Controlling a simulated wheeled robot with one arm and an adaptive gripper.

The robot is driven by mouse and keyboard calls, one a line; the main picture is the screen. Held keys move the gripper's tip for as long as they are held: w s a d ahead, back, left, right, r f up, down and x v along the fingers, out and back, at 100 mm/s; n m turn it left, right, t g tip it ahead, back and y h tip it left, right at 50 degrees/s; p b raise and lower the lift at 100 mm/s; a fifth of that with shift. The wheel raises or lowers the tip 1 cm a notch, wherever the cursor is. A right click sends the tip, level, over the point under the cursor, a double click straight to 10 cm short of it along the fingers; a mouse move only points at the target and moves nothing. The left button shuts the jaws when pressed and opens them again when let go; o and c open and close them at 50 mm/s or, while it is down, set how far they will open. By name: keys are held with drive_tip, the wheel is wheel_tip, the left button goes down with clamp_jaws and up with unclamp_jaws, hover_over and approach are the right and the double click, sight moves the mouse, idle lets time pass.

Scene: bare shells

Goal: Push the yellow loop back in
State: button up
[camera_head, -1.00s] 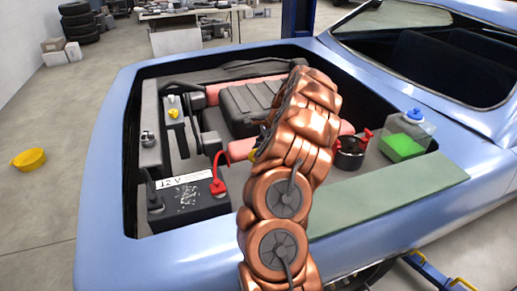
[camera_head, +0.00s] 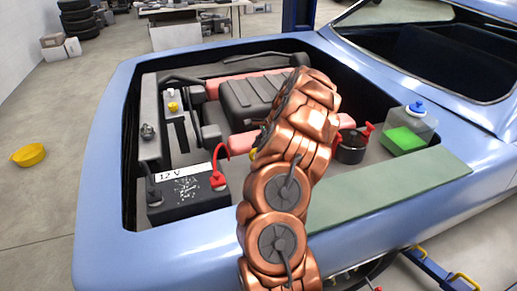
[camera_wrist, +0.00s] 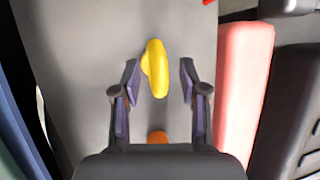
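The yellow loop (camera_wrist: 157,68) is seen from above in the wrist view, over a plain grey surface. In the head view, a small bit of yellow (camera_head: 254,153) shows at the left edge of my arm; the rest is hidden behind it. My gripper (camera_wrist: 160,78) is open, with one dark finger to each side of the loop and a visible gap on both sides. Neither finger seems to touch it. How high the fingers are above the loop is hard to tell. A small orange part (camera_wrist: 157,136) shows between the fingers near the palm.
A pink-red tube (camera_wrist: 245,88) runs close along the right finger. A 12 V battery (camera_head: 188,195) with a red clamp (camera_head: 218,180), a black engine block (camera_head: 250,98), a black reservoir (camera_head: 351,147) and a green-fluid tank (camera_head: 404,139) fill the bay. A green mat (camera_head: 390,190) covers the fender.

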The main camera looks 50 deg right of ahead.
drive_tip(key=shift+r, duration=0.1)
drive_tip(key=v, duration=1.2)
drive_tip(key=shift+w, duration=0.1)
idle(0.3)
